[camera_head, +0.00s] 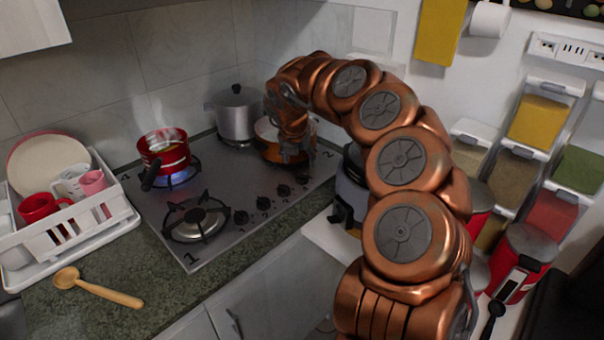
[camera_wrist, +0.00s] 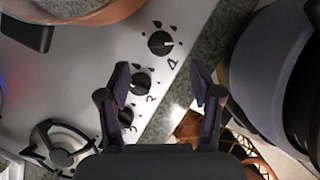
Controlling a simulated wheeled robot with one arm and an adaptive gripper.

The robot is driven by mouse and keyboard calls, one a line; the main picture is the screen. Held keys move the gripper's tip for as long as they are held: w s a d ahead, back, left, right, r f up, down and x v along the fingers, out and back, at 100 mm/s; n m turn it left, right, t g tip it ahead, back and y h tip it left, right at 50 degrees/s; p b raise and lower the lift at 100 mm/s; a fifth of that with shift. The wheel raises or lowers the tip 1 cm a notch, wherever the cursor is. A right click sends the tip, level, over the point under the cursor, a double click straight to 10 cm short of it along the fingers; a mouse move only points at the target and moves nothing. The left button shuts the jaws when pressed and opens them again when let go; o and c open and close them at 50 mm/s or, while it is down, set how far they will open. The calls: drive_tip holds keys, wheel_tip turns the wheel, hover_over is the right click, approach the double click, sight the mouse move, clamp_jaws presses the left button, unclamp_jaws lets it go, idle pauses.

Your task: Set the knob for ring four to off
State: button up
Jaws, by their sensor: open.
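The knob for ring four (camera_wrist: 160,42) is black, with a 4 printed beside it in the wrist view. Its white mark points right there. It is the far-right knob (camera_head: 302,178) of the row in the head view. My gripper (camera_wrist: 161,85) is open and empty, its fingers spread above the panel edge and apart from the knob. In the head view my gripper (camera_head: 293,152) hangs over the right side of the hob (camera_head: 225,180). A copper-coloured pan (camera_head: 268,153) is behind it on the hob, partly hidden; I cannot tell whether a flame burns under it.
The knob marked 3 (camera_wrist: 139,82) sits close to the left finger. A red pot (camera_head: 166,155) stands over a blue flame. A grey pot (camera_head: 237,115) is at the back. A dark appliance (camera_wrist: 275,75) stands close on the right. The front-left burner (camera_head: 196,220) is bare.

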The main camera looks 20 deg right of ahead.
sight(302, 174)
drive_tip(key=shift+p+x, duration=0.85)
drive_tip(key=shift+x, duration=3.1)
drive_tip(key=shift+s, duration=0.1)
drive_tip(key=shift+a, duration=0.1)
drive_tip(key=c, duration=1.1)
